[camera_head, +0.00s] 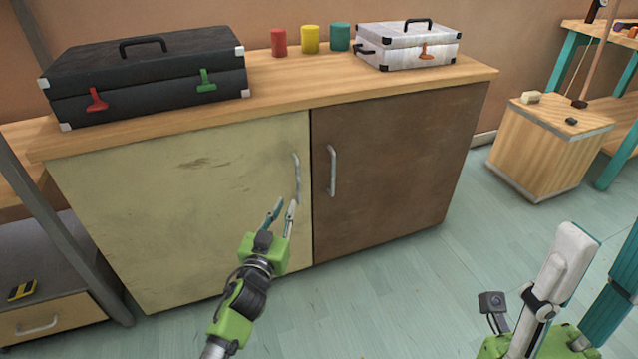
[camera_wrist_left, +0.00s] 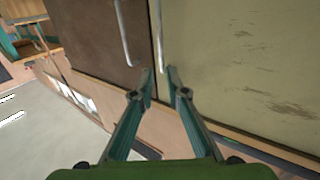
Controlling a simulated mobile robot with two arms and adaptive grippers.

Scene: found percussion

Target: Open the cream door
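The cream door (camera_head: 180,210) is the left front of a wooden cabinet and stands shut. Its upright metal handle (camera_head: 296,178) is near its right edge. My left gripper (camera_head: 285,204) is open, its fingertips close to the handle's lower end. In the left wrist view, the cream door (camera_wrist_left: 245,60) is at right, and its handle (camera_wrist_left: 157,35) runs down toward the gap between the fingers (camera_wrist_left: 160,73); I cannot tell whether they touch it. My right gripper (camera_head: 606,240) is open and empty at the lower right, cut off by the picture edge.
A brown door (camera_head: 400,165) with its own handle (camera_head: 332,170) adjoins on the right. On the cabinet top stand a black case (camera_head: 150,75), red, yellow and green cups (camera_head: 310,40), and a white case (camera_head: 408,47). A wooden box (camera_head: 545,150) stands at right. The floor in front is clear.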

